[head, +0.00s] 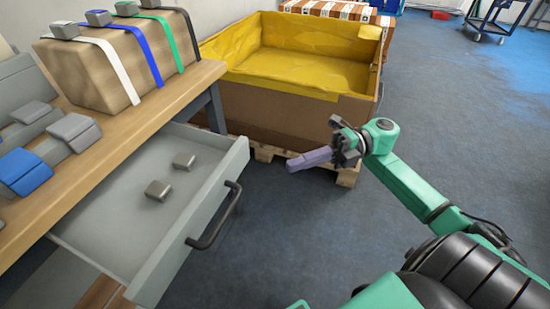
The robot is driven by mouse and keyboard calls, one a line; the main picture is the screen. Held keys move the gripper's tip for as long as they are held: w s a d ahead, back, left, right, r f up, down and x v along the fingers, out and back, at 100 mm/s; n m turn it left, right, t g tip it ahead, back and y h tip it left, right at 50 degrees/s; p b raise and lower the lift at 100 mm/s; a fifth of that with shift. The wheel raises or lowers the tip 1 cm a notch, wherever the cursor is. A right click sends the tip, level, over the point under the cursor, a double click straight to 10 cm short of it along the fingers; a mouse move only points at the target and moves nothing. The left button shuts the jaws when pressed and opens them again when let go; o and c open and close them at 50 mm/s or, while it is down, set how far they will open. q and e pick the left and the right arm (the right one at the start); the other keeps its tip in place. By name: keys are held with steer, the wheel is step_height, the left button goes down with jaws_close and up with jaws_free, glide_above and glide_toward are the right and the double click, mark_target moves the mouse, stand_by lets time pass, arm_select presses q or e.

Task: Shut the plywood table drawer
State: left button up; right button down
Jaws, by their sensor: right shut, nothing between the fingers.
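The grey drawer (118,215) of the plywood table (150,112) stands pulled out on the left, towards the middle of the picture. Its dark bar handle (214,222) is on the drawer's front panel. Two small grey blocks lie inside, one farther back (184,161) and one nearer (158,190). My right gripper (296,164), with purple fingers, is shut and empty. It is to the right of the drawer front and apart from it, over the floor near the pallet. My left gripper is not in view.
On the tabletop are a brown box (95,75) with coloured straps, and blue and grey items (22,170). A large carton (265,108) with yellow lining stands on a pallet (265,153) behind the drawer. The blue floor (460,120) to the right is mostly clear.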

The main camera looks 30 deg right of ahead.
glide_toward(232, 173)
steer(key=s+a, duration=0.3)
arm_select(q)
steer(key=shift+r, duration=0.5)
arm_select(e)
steer(key=shift+w+a, duration=1.45)
steer(key=shift+w, duration=0.2)
steer(key=shift+w, duration=0.1)
